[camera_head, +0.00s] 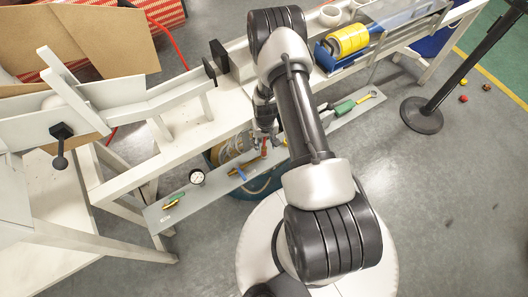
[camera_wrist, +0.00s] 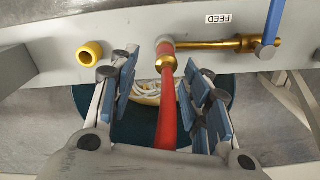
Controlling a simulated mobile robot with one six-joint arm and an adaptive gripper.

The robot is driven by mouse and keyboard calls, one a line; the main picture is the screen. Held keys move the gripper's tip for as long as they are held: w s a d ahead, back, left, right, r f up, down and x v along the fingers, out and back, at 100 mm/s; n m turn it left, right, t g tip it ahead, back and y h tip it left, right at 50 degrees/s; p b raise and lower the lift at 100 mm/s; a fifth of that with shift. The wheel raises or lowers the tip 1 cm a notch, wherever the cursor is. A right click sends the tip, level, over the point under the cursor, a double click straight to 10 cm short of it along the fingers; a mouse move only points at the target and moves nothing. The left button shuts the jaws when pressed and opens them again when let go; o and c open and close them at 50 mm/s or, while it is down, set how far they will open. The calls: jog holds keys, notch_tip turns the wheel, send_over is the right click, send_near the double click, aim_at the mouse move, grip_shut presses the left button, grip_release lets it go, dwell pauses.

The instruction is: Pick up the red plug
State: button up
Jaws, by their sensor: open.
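The red plug (camera_wrist: 166,115) shows in the wrist view as a long red piece running down from a brass collar (camera_wrist: 162,66) at the grey panel. My gripper (camera_wrist: 162,75) is open, with one blue-padded finger to the left of the red piece and one to the right. There is a gap on both sides, and nothing is held. In the head view my gripper (camera_head: 266,128) hangs at the front edge of the white bench, and a small red part (camera_head: 264,147) shows just below it, partly hidden by the gripper.
The grey panel (camera_wrist: 60,45) carries a yellow ring (camera_wrist: 90,52), a "FEED" label and a blue-handled brass valve (camera_wrist: 268,30). A narrow grey shelf (camera_head: 225,180) holds a gauge (camera_head: 197,176) and tools. A yellow roll (camera_head: 348,39) sits in a blue holder on the bench.

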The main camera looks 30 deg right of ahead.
jog(key=f, duration=0.1)
jog(key=f+b, duration=0.1)
jog(key=f, duration=0.1)
jog(key=f+b, duration=0.1)
jog(key=f, duration=0.1)
jog(key=shift+s+a+f, duration=0.2)
jog(key=shift+s+a, duration=0.05)
jog(key=shift+a, duration=0.1)
jog(key=shift+c, duration=0.4)
grip_shut()
jog(key=shift+r, duration=0.1)
